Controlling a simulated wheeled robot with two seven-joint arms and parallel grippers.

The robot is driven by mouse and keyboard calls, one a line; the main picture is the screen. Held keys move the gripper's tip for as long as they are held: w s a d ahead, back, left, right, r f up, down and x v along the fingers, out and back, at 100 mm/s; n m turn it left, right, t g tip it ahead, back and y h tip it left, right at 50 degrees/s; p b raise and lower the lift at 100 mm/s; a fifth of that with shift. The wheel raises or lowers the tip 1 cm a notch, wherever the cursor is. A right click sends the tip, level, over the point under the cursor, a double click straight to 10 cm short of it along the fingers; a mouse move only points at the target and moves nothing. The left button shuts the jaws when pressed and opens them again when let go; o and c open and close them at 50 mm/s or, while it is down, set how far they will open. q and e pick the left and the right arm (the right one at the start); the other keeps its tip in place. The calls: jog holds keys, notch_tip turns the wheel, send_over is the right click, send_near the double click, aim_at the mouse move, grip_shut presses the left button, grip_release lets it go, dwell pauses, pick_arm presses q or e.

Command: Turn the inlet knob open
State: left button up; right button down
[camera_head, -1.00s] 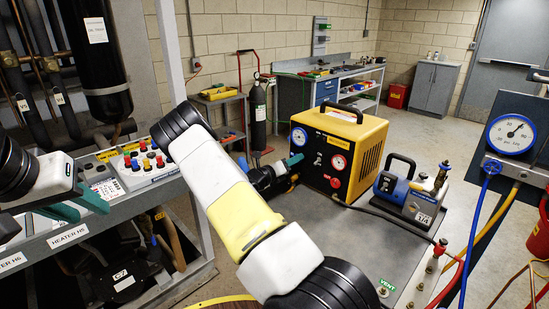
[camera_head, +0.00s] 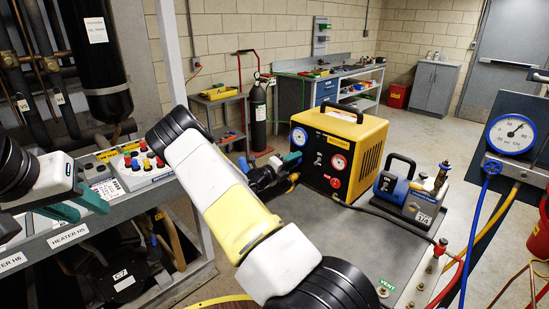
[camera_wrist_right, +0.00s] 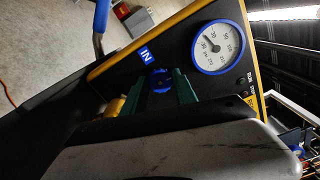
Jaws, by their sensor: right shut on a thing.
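The yellow recovery machine (camera_head: 357,140) stands on the grey bench, with a blue-rimmed and a red-rimmed gauge on its black front. In the right wrist view the blue inlet knob (camera_wrist_right: 159,79) sits on that front below the blue IN label (camera_wrist_right: 146,54). My right gripper (camera_wrist_right: 160,88) has its green fingers on both sides of the knob and is shut on it. In the head view my right gripper (camera_head: 291,161) is at the machine's left front, and the knob is hidden there. My left gripper (camera_head: 82,206) is open and empty above the left rack's shelf edge.
A small blue-grey pump (camera_head: 407,196) stands right of the machine. A box with red and blue caps (camera_head: 146,168) lies on the left rack. Hoses and a blue-rimmed gauge (camera_head: 511,134) are at the right. The bench top (camera_head: 345,235) is mostly clear.

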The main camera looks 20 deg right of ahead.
jog(key=shift+a, duration=0.1)
jog(key=c, duration=1)
grip_release()
jog(key=shift+o, duration=0.2)
jog(key=v, duration=0.7)
jog(key=shift+s+a, duration=0.15)
jog(key=shift+a, duration=0.2)
jog(key=s+a+r+m+g+y, duration=0.1)
jog(key=s+r+m+g+y, duration=0.25)
jog(key=s+m, duration=0.6)
jog(key=s+a+r+m+g+y, duration=0.2)
jog(key=s+m+g+y, duration=0.25)
jog(key=s+m, duration=0.45)
jog(key=s+a+r+m+t+y, duration=0.7)
jog(key=s+a+r+m+y, duration=0.3)
jog(key=s+a+r+m, duration=0.4)
jog(key=a+r+m, duration=0.2)
jog(key=a+m, duration=0.1)
jog(key=m, duration=0.1)
jog(key=shift+r+y, duration=0.3)
jog(key=shift+y, duration=0.1)
